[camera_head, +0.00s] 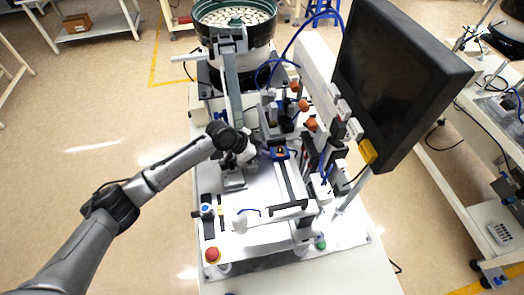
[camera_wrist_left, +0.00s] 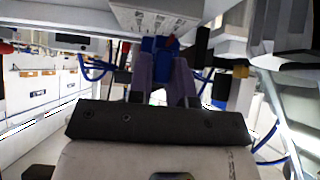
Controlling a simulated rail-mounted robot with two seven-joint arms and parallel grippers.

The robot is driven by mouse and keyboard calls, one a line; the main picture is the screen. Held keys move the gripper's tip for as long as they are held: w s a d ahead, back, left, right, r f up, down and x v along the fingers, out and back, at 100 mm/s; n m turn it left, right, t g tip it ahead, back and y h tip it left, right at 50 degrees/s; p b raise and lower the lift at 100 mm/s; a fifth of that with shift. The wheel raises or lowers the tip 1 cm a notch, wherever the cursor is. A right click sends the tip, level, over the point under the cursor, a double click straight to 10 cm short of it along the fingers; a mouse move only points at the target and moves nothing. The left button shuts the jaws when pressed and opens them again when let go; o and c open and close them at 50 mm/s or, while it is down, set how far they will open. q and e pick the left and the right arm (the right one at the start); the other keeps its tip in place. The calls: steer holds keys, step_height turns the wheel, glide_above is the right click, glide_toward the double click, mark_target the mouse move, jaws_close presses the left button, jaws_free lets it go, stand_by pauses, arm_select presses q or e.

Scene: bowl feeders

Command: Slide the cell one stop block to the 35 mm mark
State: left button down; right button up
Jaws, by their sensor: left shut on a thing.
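My left gripper (camera_head: 258,154) reaches in from the left to the middle of the feeder station. In the left wrist view, its two grey fingers (camera_wrist_left: 162,78) are shut on a small blue block (camera_wrist_left: 160,46), which looks like the cell one stop block. No scale or 35 mm mark can be read. My right gripper is not in view.
A bowl feeder (camera_head: 235,22) full of pale parts stands behind the gripper. A large dark monitor (camera_head: 395,75) overhangs the right side. Orange knobs (camera_head: 304,105) stand close behind the blue part. A red button (camera_head: 212,255) is at the front left. The floor at left is open.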

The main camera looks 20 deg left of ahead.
arm_select(q)
steer(key=shift+s+d+r+p, duration=0.25)
steer(key=shift+s+p, duration=0.1)
steer(key=shift+p, duration=0.15)
steer(key=shift+s+d+f, duration=0.1)
steer(key=shift+s+d, duration=0.1)
steer(key=shift+s, duration=0.1)
steer(key=shift+s+f, duration=0.1)
steer(key=shift+f, duration=0.05)
steer(key=c, duration=1.1)
jaws_free()
steer(key=shift+a+r, duration=0.25)
steer(key=shift+r, duration=0.05)
steer(key=b+v, duration=0.1)
steer(key=v, duration=1.2)
steer(key=shift+s, duration=0.1)
